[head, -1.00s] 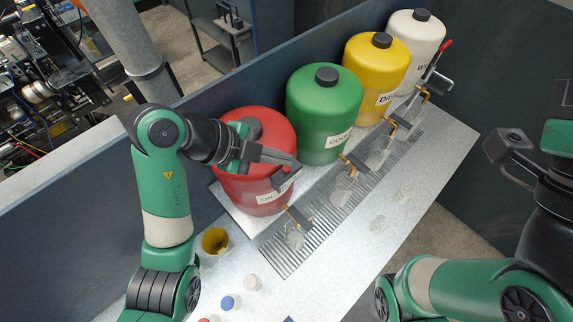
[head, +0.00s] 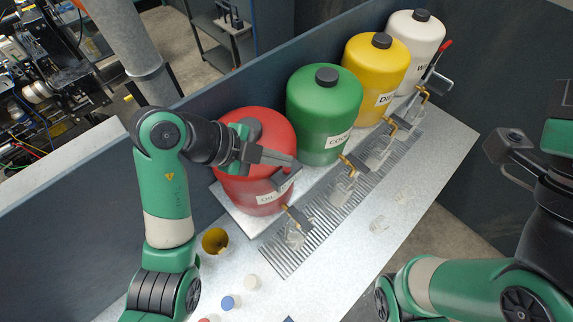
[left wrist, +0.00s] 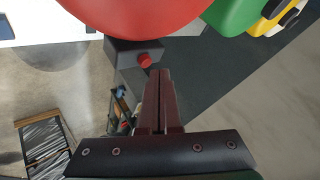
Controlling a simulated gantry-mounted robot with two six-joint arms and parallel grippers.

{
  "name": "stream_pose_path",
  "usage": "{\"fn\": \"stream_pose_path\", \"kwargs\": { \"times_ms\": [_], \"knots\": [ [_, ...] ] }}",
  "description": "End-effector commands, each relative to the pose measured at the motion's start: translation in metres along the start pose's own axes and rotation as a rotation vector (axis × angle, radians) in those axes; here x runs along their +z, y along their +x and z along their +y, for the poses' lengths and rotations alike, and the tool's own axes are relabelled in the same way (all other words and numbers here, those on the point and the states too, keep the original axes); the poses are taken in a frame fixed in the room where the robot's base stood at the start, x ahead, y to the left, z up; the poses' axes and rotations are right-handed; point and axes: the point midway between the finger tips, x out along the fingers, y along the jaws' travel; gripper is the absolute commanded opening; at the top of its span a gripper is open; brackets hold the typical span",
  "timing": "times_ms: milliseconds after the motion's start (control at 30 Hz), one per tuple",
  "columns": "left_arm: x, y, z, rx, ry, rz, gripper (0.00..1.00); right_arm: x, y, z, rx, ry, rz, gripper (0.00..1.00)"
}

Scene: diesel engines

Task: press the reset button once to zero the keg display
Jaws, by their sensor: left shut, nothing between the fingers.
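The red keg (head: 255,190) stands nearest on the metal counter, and its rounded side fills the top of the left wrist view (left wrist: 140,12). A dark box (left wrist: 122,51) with a red button (left wrist: 145,60) shows beside the keg in the left wrist view. I cannot make out the button in the head view. My left gripper (head: 296,164) is shut and empty in front of the red keg. In the left wrist view its fingertips (left wrist: 161,72) are close to the button in the picture; I cannot tell whether they touch it. My right gripper (head: 565,94) is cut off at the right edge. I cannot read a display.
A green keg (head: 325,115), a yellow keg (head: 373,70) and a white keg (head: 414,40) stand in a row behind. Taps hang over glasses on the drip grate (head: 330,213). A yellow cup (head: 214,241) and small caps stand at the front.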

Motion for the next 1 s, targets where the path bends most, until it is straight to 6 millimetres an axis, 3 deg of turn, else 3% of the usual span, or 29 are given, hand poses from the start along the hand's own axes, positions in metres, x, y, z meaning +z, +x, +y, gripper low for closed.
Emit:
{"fn": "stream_pose_path", "kwargs": {
  "times_ms": [1000],
  "knots": [
    [0.0061, 0.0083, 0.0062, 0.001, -0.001, 0.0, 0.0, -0.0032, 0.0035, 0.0, 0.0, 0.0, 0.0, 0.5]
  ]
}}
